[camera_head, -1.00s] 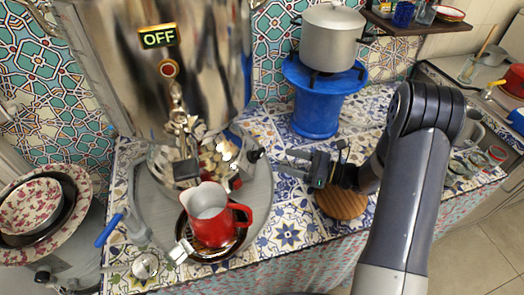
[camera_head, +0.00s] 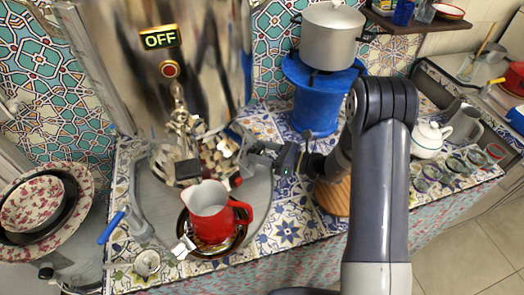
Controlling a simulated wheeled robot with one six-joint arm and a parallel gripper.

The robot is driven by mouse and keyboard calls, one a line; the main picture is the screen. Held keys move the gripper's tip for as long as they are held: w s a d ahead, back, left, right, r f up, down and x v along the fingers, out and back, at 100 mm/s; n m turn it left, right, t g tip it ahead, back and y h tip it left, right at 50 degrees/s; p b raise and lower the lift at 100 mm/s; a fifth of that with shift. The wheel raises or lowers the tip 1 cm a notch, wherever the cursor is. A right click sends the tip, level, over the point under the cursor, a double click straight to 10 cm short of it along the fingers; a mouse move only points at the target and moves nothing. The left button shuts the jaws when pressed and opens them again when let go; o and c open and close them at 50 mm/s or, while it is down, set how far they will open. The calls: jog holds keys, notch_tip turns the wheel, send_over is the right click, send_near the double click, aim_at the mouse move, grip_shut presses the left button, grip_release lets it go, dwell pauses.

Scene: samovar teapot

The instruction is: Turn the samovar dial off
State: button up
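The shiny metal samovar (camera_head: 215,60) fills the top left. A small dark dial (camera_head: 246,158) sits low on the samovar's right side, largely covered by my gripper. My gripper (camera_head: 256,156) reaches in from the right, its fingers apart at the dial. Whether they touch it is hidden.
A blue stand (camera_head: 314,105) with a grey pot (camera_head: 332,40) is behind my arm. A round wooden board (camera_head: 333,196) lies below my wrist. A white teapot (camera_head: 429,139) and several small cups are at right. Stacked patterned bowls (camera_head: 33,204) are at left.

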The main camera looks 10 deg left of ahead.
jog(key=c, duration=0.8)
jog(key=shift+o, duration=0.2)
jog(key=n+b, duration=0.1)
jog(key=g+b, duration=0.1)
jog(key=shift+w+f+n+b, duration=0.1)
jog(key=shift+f+n+b, duration=0.15)
jog(key=shift+n+b, duration=0.15)
jog(key=shift+n+g+b, duration=0.7)
jog(key=shift+n+g, duration=0.1)
jog(key=shift+n, duration=0.1)
jog(key=shift+r+n+g, duration=0.25)
jog(key=shift+n+g, duration=0.05)
jog(key=shift+n, duration=0.2)
jog(key=o, duration=1)
jog(key=shift+d, duration=0.1)
